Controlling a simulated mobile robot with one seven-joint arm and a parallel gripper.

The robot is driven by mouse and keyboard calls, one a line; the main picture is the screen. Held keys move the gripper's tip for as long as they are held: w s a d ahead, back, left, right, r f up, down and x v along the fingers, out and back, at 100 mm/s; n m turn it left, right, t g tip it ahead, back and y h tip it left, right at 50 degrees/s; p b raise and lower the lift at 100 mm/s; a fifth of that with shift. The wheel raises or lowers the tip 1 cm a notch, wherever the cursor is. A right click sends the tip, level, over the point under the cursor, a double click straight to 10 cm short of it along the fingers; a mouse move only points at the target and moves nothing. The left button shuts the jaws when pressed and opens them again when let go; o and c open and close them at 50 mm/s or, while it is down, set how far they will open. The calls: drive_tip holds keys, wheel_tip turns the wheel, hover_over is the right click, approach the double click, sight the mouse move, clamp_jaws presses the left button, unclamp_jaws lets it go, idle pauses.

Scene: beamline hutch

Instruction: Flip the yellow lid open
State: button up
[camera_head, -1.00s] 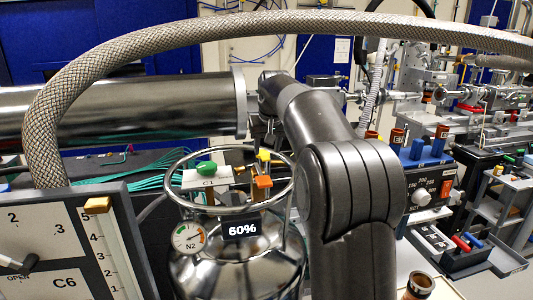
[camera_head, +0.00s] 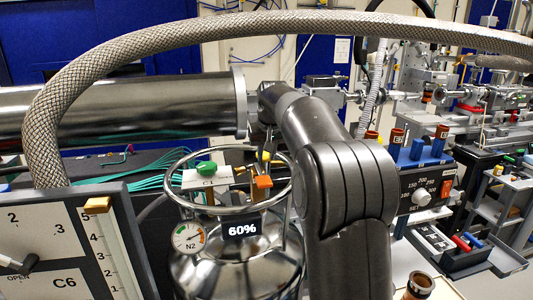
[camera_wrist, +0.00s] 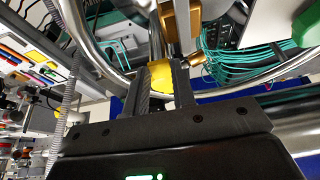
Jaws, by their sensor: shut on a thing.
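The yellow lid (camera_wrist: 161,78) sits between the two dark fingers of my gripper (camera_wrist: 163,84) in the wrist view. The fingers are shut on it and cover its sides. In the head view only a small yellow patch (camera_head: 264,157) shows, above the steel ring of the N2 dewar, beside my arm. My gripper is mostly hidden there. Whether the lid is tilted is hard to tell.
The dewar (camera_head: 235,270) has a steel ring (camera_head: 184,200), a green knob (camera_head: 206,168), an orange handle (camera_head: 263,182) and a gauge (camera_head: 188,237). A braided hose (camera_head: 250,26) arches overhead. A steel cylinder (camera_head: 130,108) lies behind. A control box (camera_head: 425,186) stands right.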

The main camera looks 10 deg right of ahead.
sight(265, 157)
clamp_jaws()
drive_tip(key=shift+w+r+g, duration=0.5)
drive_tip(key=shift+r+g, duration=0.15)
drive_tip(key=shift+g, duration=0.3)
drive_tip(key=shift+w+r+g, duration=0.5)
drive_tip(key=shift+r+g, duration=0.15)
drive_tip(key=shift+g, duration=0.3)
drive_tip(key=shift+r+g, duration=0.1)
drive_tip(key=shift+g, duration=0.2)
drive_tip(key=shift+s, duration=0.1)
drive_tip(key=o, duration=0.8)
unclamp_jaws()
drive_tip(key=shift+s+t, duration=0.15)
drive_tip(key=shift+t, duration=0.25)
